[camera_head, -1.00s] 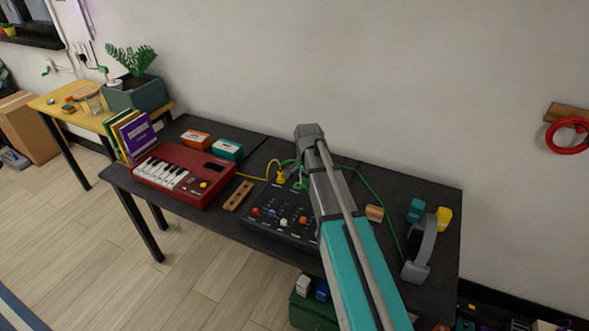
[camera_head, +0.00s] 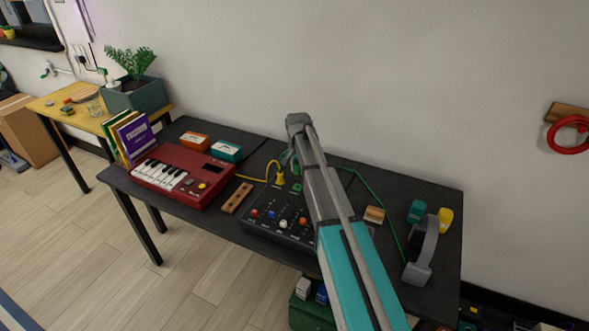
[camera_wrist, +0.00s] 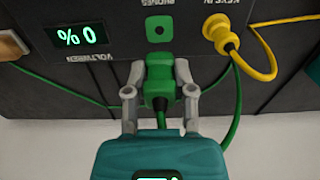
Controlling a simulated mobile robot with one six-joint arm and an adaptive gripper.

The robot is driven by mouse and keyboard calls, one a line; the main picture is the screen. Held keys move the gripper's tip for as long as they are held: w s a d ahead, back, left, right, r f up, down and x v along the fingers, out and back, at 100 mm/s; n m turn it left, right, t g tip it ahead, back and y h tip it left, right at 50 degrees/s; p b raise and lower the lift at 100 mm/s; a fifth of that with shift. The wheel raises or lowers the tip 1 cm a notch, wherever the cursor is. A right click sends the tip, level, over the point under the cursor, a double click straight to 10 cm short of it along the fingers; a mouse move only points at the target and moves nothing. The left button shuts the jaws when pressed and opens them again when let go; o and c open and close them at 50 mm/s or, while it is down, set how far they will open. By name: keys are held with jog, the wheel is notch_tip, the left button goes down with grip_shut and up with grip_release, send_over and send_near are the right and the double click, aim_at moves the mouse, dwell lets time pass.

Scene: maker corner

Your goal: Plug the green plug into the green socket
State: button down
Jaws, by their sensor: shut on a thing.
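My gripper (camera_wrist: 158,95) is shut on the green plug (camera_wrist: 158,78), one finger on each side of it. The plug's front end points at the green socket (camera_wrist: 159,28) on the dark console (camera_wrist: 110,72). A short stretch of dark panel shows between plug and socket, so they look apart. The green cable (camera_wrist: 238,105) runs from behind my gripper. In the head view my gripper (camera_head: 289,158) is small and partly hidden by my arm, behind the green socket (camera_head: 297,187).
A yellow plug (camera_wrist: 222,37) sits in the console beside the green socket, with its yellow cable (camera_wrist: 266,55) curving away. A red keyboard (camera_head: 183,177) stands left of the console. A wooden block (camera_head: 374,214) and grey headphones (camera_head: 422,250) lie to the right.

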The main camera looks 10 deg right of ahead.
aim_at(298, 187)
jog(key=shift+f, duration=0.1)
jog(key=shift+f+b, duration=2.75)
jog(key=shift+b, duration=0.1)
jog(key=shift+s, duration=0.1)
jog(key=shift+f+b, duration=0.6)
jog(key=shift+f, duration=0.05)
dwell(0.5)
jog(key=shift+c, duration=1.9)
grip_release()
jog(key=shift+r, duration=0.15)
